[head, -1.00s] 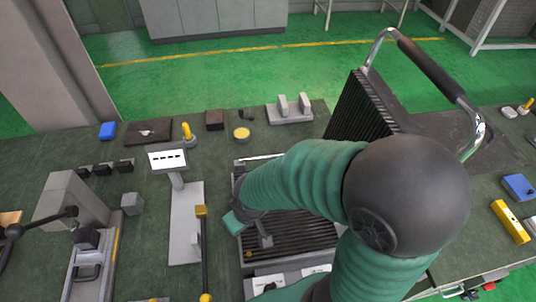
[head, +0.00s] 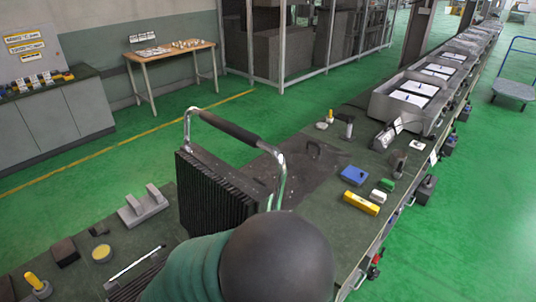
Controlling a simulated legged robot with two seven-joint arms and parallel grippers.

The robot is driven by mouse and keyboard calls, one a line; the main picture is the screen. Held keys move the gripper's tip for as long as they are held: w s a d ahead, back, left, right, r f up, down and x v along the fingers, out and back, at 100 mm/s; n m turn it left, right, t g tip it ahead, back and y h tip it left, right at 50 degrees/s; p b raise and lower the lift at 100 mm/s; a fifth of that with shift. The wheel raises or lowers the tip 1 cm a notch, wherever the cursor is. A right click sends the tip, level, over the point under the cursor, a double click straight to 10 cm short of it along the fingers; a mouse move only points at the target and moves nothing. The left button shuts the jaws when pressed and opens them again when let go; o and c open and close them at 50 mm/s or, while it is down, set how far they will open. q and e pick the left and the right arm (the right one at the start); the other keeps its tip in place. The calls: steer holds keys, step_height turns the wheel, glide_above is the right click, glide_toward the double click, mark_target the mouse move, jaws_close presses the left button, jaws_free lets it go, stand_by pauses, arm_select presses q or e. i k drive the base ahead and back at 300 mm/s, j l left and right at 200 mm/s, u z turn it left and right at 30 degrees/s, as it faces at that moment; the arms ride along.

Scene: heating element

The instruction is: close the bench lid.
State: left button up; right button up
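The bench lid (head: 212,195) is a black ribbed panel. It stands raised, roughly upright, at the bench's middle. Its metal handle with a dark grip (head: 229,128) arches above it and is untouched. A small part of the ribbed lower plate (head: 132,288) shows at the bottom edge, mostly hidden by one of my arms. That arm, with a green sleeve and a dark round joint, covers the bottom middle, in front of the lid's lower right part. Neither gripper shows in this view.
A grey bracket (head: 143,206), a yellow round piece (head: 102,253) and a dark block (head: 65,251) lie left of the lid. A blue box (head: 354,175) and a yellow block (head: 361,203) lie to the right. Metal trays (head: 405,100) stand farther along. A dark flat area behind the lid is mostly clear.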

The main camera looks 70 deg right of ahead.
mark_target(213, 197)
steer(key=z, duration=1.5)
